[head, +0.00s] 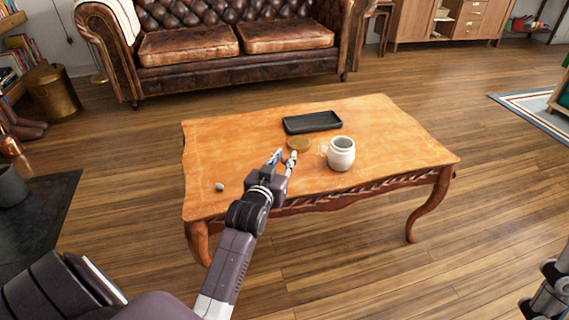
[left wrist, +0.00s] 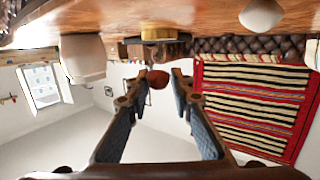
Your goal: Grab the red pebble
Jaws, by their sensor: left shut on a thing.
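My left gripper (head: 282,158) is over the near middle of the wooden table. In the left wrist view, which shows the room upside down, its two fingers (left wrist: 157,84) are closed on the red pebble (left wrist: 157,79) at their tips. The pebble seems to be held a little above the tabletop. In the head view the fingers mostly hide it.
On the table (head: 390,135) are a round gold-brown disc (head: 298,144) just beyond my fingers, a black tray (head: 312,122) behind it, a whitish mug (head: 341,154) to the right, and a grey pebble (head: 219,187) at the left front. A leather sofa (head: 200,48) stands behind.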

